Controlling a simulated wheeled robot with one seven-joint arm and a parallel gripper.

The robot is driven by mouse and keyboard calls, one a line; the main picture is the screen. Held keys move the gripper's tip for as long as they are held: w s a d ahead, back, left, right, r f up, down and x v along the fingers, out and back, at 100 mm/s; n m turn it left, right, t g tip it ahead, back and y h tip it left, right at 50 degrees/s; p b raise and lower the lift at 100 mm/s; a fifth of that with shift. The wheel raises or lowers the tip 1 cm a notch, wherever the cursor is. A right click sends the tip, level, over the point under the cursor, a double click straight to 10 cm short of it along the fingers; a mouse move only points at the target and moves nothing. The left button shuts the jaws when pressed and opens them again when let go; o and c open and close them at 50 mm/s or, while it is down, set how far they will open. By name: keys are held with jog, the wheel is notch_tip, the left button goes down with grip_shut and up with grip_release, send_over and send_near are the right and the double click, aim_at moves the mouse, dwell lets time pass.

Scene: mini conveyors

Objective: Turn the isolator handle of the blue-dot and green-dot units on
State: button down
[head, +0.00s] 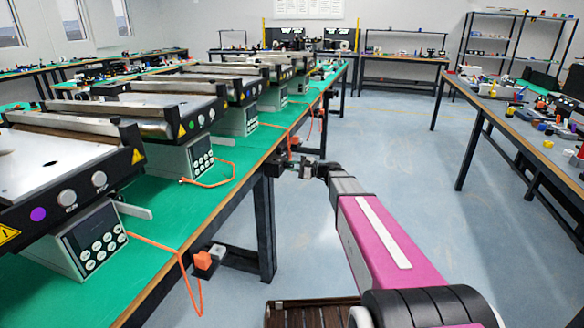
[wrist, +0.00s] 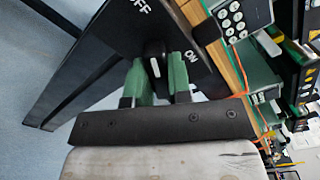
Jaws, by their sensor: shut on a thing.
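In the wrist view my gripper (wrist: 157,72) has its two green fingers closed on a black isolator handle (wrist: 154,50) with a white mark. The handle sits on a dark plate (wrist: 115,45) printed OFF at the top and ON at the right. In the head view my gripper (head: 302,167) is at the edge of the green bench, beyond the nearest conveyor units.
The nearest conveyor unit has a purple dot (head: 38,214). Several conveyors line the green bench (head: 232,160). The blue floor aisle (head: 400,140) to the right is clear.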

jog(key=m, duration=1.2)
dwell(0.7)
jog(key=c, duration=1)
grip_release()
jog(key=shift+c, duration=0.2)
jog(key=shift+d, duration=0.1)
jog(key=v, duration=1)
jog(key=shift+d, duration=0.3)
jog(key=shift+s, duration=0.15)
jog(key=shift+s, duration=0.1)
